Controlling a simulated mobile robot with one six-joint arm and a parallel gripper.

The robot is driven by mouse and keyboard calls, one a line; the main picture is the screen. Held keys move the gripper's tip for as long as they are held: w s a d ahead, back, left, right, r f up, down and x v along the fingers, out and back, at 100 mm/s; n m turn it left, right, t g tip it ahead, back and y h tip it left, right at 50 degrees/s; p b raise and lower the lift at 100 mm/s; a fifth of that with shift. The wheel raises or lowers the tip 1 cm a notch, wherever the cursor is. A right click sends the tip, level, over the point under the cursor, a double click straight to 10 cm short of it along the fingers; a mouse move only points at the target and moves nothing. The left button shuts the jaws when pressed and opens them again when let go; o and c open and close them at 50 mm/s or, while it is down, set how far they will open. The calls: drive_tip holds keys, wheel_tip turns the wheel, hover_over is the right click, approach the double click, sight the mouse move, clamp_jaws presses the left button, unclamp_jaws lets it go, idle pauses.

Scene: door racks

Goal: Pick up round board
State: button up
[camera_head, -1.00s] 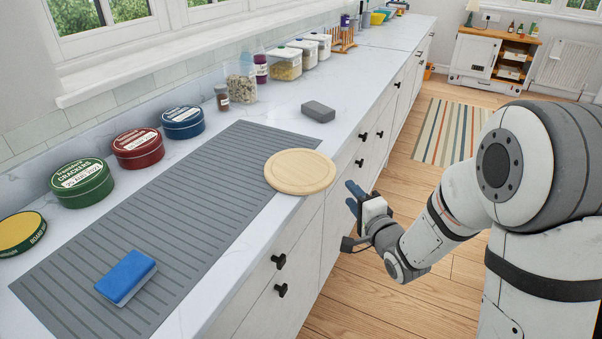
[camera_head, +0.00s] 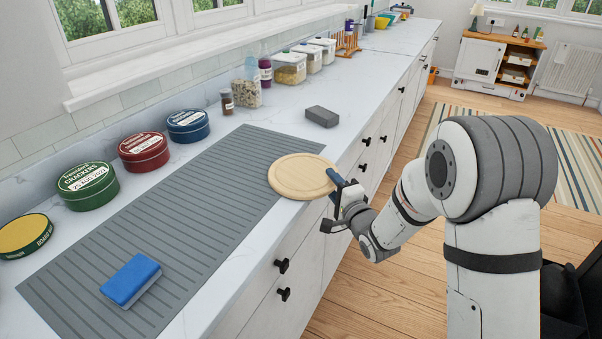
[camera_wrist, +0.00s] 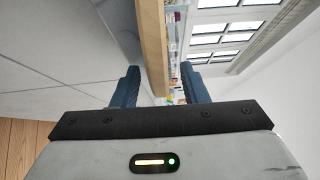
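The round board (camera_head: 301,176) is a pale wooden disc lying flat at the front edge of the counter, partly over the grey ribbed mat (camera_head: 150,225). My gripper (camera_head: 335,184) is at the board's right edge, in front of the counter. In the wrist view the board's edge (camera_wrist: 153,45) runs between the two blue fingers of my gripper (camera_wrist: 161,80). The fingers are apart, with a visible gap on the right side of the board. The left finger is close to the board; I cannot tell whether it touches.
A blue sponge (camera_head: 131,279) lies on the mat. Green (camera_head: 87,187), red (camera_head: 144,151) and blue (camera_head: 187,126) tins stand behind it. A grey block (camera_head: 322,116) lies beyond the board. Drawer knobs (camera_head: 283,266) stick out from the cabinet front below.

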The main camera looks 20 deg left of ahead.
drive_tip(key=shift+c, duration=0.3)
clamp_jaws()
